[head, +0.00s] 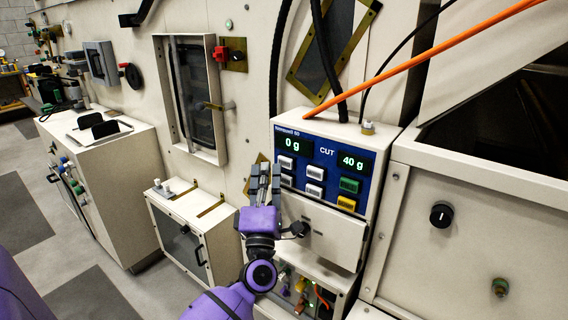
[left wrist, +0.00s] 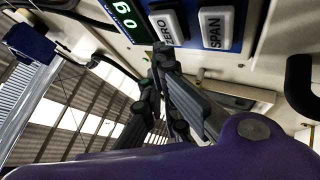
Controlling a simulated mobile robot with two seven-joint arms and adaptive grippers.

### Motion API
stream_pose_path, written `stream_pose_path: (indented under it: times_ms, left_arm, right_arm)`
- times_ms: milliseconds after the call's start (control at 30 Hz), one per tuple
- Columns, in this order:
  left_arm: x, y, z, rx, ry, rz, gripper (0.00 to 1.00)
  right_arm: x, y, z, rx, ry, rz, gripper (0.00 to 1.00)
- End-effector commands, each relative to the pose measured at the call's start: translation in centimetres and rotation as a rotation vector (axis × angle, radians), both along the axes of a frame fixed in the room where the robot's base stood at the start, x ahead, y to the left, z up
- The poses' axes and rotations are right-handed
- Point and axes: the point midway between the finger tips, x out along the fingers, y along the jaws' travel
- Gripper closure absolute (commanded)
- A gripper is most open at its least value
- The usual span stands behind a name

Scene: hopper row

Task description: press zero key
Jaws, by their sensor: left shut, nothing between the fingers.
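The blue control panel (head: 324,150) has a left display reading 0 g and a right one reading 40 g. In the left wrist view, the white ZERO key (left wrist: 168,28) is beside the green-lit display (left wrist: 127,20), with the white SPAN key (left wrist: 216,28) on its other side. In the head view, the upper left white key (head: 286,162) sits under the left display; its label is too small to read. My left gripper (head: 264,172) is shut and empty at the panel's left edge. Its fingertips (left wrist: 163,52) appear close to the ZERO key; I cannot tell whether they touch.
Other white keys, a green key (head: 349,185) and a yellow key (head: 346,203) share the panel. A white cover (head: 325,235) projects below it. An orange cable (head: 420,63) crosses above the box. A low white cabinet (head: 190,220) stands to the left.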

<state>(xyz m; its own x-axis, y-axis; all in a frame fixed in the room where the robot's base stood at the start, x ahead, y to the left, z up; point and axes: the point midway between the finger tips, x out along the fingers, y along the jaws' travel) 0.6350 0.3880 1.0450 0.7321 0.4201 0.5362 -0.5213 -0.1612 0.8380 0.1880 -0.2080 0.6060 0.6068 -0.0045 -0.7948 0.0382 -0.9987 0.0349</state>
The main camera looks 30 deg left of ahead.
Motion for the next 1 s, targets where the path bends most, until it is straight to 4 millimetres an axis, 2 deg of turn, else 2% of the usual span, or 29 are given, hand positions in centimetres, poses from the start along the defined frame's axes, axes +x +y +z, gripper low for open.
stream_pose_path:
  times_ms: [133, 533, 1000]
  left_arm:
    - [-0.7, 0.1, 0.0, -0.001, 0.0, 0.001, 1.0]
    - [-4.5, 0.4, 0.1, 0.001, 0.0, 0.001, 1.0]
    - [-5.0, 0.4, 0.0, 0.0, 0.0, 0.0, 1.0]
  right_arm:
    - [0.2, 0.0, 0.3, 0.0, -0.004, 0.0, 0.6]
    - [1.6, 0.2, 1.5, 0.002, -0.031, 0.004, 0.6]
    - [1.7, 0.2, 1.6, 0.002, -0.033, 0.004, 0.6]
